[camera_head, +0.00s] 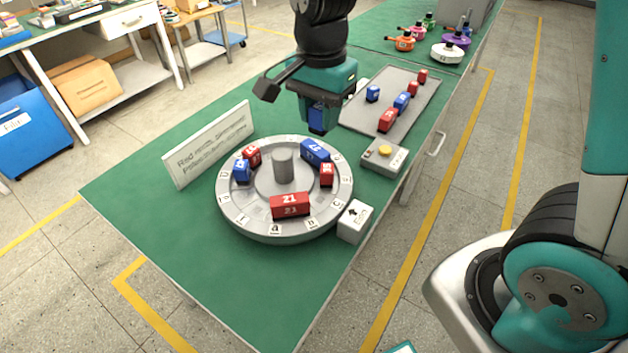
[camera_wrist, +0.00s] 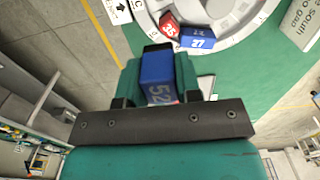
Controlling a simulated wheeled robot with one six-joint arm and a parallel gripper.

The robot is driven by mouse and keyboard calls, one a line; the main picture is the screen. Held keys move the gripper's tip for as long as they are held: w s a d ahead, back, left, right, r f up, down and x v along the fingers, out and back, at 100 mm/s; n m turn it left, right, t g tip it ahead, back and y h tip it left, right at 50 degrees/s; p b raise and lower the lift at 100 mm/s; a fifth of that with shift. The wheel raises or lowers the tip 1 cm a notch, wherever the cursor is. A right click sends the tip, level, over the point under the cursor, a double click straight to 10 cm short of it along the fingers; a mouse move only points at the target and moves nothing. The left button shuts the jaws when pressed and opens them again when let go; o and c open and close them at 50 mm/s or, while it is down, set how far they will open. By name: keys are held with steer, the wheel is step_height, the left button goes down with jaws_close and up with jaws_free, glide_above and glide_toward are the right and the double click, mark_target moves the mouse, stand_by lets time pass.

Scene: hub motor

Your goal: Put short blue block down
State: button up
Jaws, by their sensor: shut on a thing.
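My gripper (camera_head: 318,108) hangs above the far side of the round grey hub (camera_head: 246,225), near the tray's left end. It is shut on a short blue block (camera_head: 317,119), held clear of the table. In the wrist view the held block (camera_wrist: 158,72) shows the number 52 between the fingers. On the hub ring, around its centre post, are a long blue block (camera_head: 315,151) marked 27, a short red block (camera_head: 327,175) right of it, a long red block (camera_head: 290,206) at the front, and a small blue (camera_head: 241,171) and small red block (camera_head: 252,155) at the left.
A grey tray (camera_head: 425,112) at the back right holds several red and blue blocks. A yellow-button box (camera_head: 384,155) and a white arrow box (camera_head: 355,221) stand right of the hub. A white sign (camera_head: 211,145) stands at its left. The green table (camera_head: 150,200) is bare at front left.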

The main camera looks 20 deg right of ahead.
mark_target(320, 200)
step_height(320, 200, down, 18)
steer(key=shift+d+f, duration=0.1)
steer(key=shift+f, duration=0.1)
steer(key=shift+f, duration=0.1)
steer(key=shift+f, duration=0.15)
steer(key=o, duration=0.9)
steer(key=shift+o, duration=0.4)
step_height(320, 200, up, 12)
steer(key=s+a+r+n+y, duration=0.2)
steer(key=s+r+n, duration=0.4)
steer(key=s+n, duration=0.3)
steer(key=s+a+r+n+y, duration=0.2)
steer(key=s+r+n, duration=0.4)
steer(key=s+n, duration=0.3)
steer(key=shift+a+r, duration=0.2)
steer(key=shift+r, duration=0.1)
